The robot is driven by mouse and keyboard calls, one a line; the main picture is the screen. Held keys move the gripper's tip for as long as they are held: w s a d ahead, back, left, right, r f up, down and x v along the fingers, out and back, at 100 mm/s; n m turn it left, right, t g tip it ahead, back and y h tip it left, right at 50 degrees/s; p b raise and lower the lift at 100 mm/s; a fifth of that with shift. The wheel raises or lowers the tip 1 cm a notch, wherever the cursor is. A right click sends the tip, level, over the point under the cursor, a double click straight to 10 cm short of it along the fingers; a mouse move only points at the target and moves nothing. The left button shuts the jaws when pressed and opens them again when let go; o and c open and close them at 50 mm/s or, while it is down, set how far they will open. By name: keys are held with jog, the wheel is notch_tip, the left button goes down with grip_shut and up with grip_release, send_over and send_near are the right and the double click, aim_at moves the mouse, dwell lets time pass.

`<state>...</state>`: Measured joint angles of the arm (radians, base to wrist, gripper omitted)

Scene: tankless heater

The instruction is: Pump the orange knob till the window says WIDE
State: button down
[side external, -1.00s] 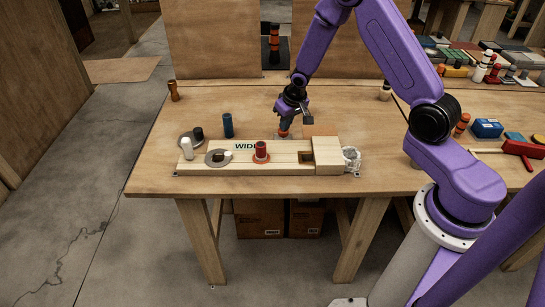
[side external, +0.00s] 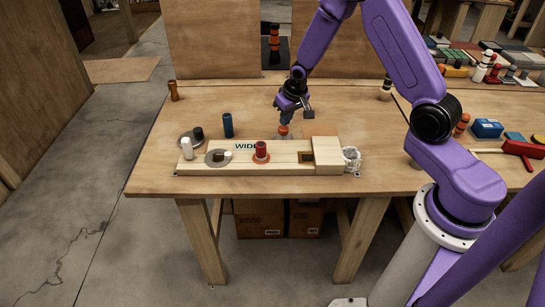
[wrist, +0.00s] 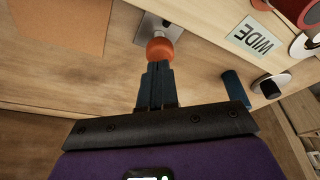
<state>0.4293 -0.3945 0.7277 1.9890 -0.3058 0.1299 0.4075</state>
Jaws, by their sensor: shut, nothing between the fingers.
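The orange knob (side external: 283,130) is a small ball on a short pale stem at the back edge of the wooden heater block (side external: 210,169). It also shows in the wrist view (wrist: 160,50), just past my fingertips. My gripper (side external: 286,120) is shut and empty, pointing down just above the knob. In the wrist view its dark blue fingers (wrist: 158,68) are together and appear to touch or nearly touch the knob; I cannot tell which.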

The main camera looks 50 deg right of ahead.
jog(key=shift+r, duration=2.5)
jog(key=shift+r, duration=0.2)
notch_tip(320, 180, up, 16)
send_over(286, 128)
jog(key=s+a, duration=0.1)
jog(key=s, duration=0.4)
jog(key=s+a+f+n+g+y, duration=0.1)
jog(key=s+a+f+n+g, duration=0.1)
jog(key=s+a+n, duration=0.8)
jog(key=s+a+f+n+g, duration=0.1)
jog(key=s+n, duration=0.3)
jog(key=s, duration=1.7)
jog(key=shift+s+a+f, duration=0.3)
jog(key=shift+a+f, duration=0.2)
jog(key=shift+a, duration=0.2)
